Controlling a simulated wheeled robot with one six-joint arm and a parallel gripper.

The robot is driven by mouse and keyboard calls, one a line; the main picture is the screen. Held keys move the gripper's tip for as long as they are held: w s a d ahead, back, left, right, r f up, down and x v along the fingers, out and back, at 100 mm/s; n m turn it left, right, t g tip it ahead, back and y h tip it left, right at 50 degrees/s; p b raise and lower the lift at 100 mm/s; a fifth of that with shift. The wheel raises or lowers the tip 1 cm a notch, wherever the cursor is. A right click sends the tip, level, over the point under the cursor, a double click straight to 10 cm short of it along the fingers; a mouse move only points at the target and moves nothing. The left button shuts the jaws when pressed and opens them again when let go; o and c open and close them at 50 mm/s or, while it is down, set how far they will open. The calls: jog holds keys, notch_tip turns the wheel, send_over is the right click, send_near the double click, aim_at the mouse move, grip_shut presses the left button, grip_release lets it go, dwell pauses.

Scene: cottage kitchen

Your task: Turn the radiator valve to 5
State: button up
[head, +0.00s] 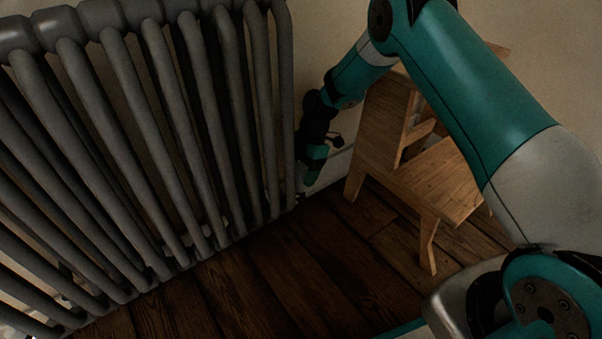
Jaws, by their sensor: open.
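The grey column radiator (180,130) fills the left half of the head view. My gripper (306,184) is open and points down at the radiator's lower right end, close to the floor. The valve is not clearly visible; a small pale part (300,186) shows at the gripper tips, and I cannot tell whether it is the valve. I cannot read any dial number or tell whether the fingers touch anything.
A wooden step stool (450,180) stands just right of my gripper, close to my forearm. The wall with its pale skirting is behind. The dark plank floor (290,275) in front of the radiator is clear.

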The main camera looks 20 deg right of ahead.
jog(key=shift+c, duration=0.5)
jog(key=c, duration=0.8)
jog(key=shift+r+p, duration=0.1)
jog(key=shift+p, duration=0.25)
jog(key=shift+r+m+t+p, duration=0.15)
jog(key=shift+m+t+p, duration=0.15)
jog(key=shift+m+p, duration=0.8)
jog(key=shift+s+m+t+y+p, duration=0.1)
jog(key=shift+m+t+y+p, duration=0.2)
jog(key=shift+m+p, duration=0.6)
jog(key=m+t+p, duration=0.1)
jog(key=m+p, duration=0.2)
jog(key=p, duration=0.1)
jog(key=shift+f+m+t+p, duration=0.2)
jog(key=shift+m+t+p, duration=0.5)
jog(key=shift+m, duration=0.4)
